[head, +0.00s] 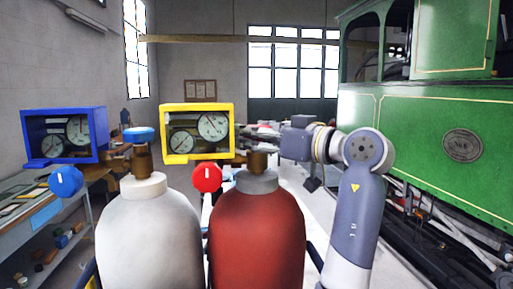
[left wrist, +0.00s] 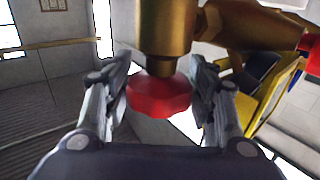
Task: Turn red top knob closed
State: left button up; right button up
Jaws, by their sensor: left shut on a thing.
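The red top knob (left wrist: 160,97), scalloped and round, sits on the brass valve stem (left wrist: 165,30) in the left wrist view. My left gripper (left wrist: 164,84) is shut on it, one finger at each side. In the head view, the red cylinder (head: 257,235) stands upright with a brass valve (head: 257,161) on its grey neck. My gripper (head: 260,133) is small there, above that valve beside the yellow gauge frame, and the top knob is hard to make out. My right gripper is not in view.
A white cylinder (head: 148,235) with a blue top knob (head: 139,134) stands to the left. A yellow gauge frame (head: 197,157), a blue gauge frame (head: 40,112), a red front knob (head: 207,177) and a blue front knob (head: 66,181) are close by. A green tram (head: 430,140) fills the right.

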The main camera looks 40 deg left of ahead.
pick_arm(q)
jog(key=m+t+b, duration=0.2)
jog(key=t, duration=0.2)
jog(key=shift+f+m+b, duration=0.1)
jog(key=shift+m+b, duration=0.2)
jog(key=shift+m+t+h+b, duration=0.45)
jog(key=shift+m+t, duration=0.25)
jog(key=shift+t, duration=0.4)
jog(key=shift+r, duration=0.2)
jog(key=o, duration=0.8)
jog(key=shift+c, duration=0.2)
